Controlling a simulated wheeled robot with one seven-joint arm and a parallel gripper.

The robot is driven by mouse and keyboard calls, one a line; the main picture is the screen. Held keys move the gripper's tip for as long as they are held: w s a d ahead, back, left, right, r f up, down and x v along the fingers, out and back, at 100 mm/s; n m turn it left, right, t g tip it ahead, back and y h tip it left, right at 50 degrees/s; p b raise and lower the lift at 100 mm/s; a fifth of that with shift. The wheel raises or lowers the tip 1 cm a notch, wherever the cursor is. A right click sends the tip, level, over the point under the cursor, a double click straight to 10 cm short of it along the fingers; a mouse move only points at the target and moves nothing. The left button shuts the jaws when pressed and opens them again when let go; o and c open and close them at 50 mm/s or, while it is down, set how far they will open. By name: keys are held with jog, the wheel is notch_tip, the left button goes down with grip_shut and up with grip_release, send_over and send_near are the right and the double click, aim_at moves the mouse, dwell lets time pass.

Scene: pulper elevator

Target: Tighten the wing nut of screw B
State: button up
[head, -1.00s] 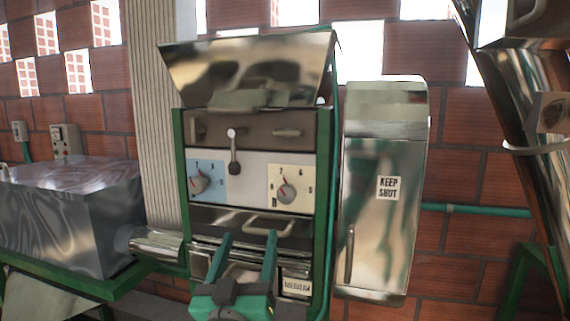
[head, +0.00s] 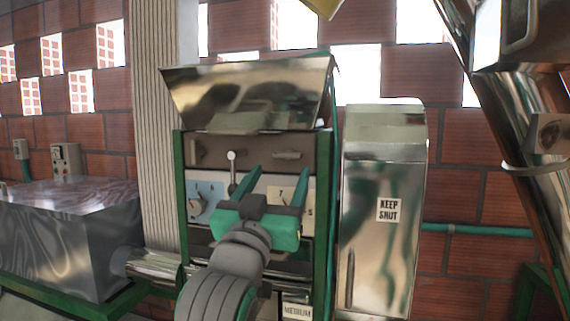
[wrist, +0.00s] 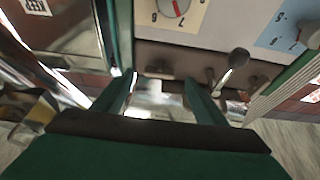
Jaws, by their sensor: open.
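My gripper (head: 281,170) is raised in front of the machine's panel, its two green fingers apart with nothing held between them. On the brown strip above the dials is a small grey fitting (head: 287,155) at the right, just above my fingertips in the head view. A darker fitting (head: 196,153) sits at the left of that strip. No letter B is readable, so I cannot tell which, if either, is screw B's wing nut. In the wrist view, a small fitting (wrist: 158,72) shows between and just beyond my fingertips (wrist: 160,80); the gap to it is unclear.
A ball-headed lever (head: 232,168) stands between the blue dial plate (head: 207,200) and the cream dial plate, which my gripper partly covers. A tilted metal hopper (head: 250,92) overhangs the strip. A metal cabinet marked KEEP SHUT (head: 384,240) stands close on the right.

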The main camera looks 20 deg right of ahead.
aim_at(288, 155)
jog(key=x, duration=0.4)
jog(key=shift+w+d+r, duration=0.1)
jog(key=shift+w+r, duration=0.1)
jog(key=shift+w, duration=0.1)
jog(key=shift+w+d+r, duration=0.15)
jog(key=shift+w+d, duration=0.05)
jog(key=shift+d, duration=0.15)
jog(key=shift+a, duration=0.1)
jog(key=c, duration=1.1)
jog(key=shift+o, duration=0.2)
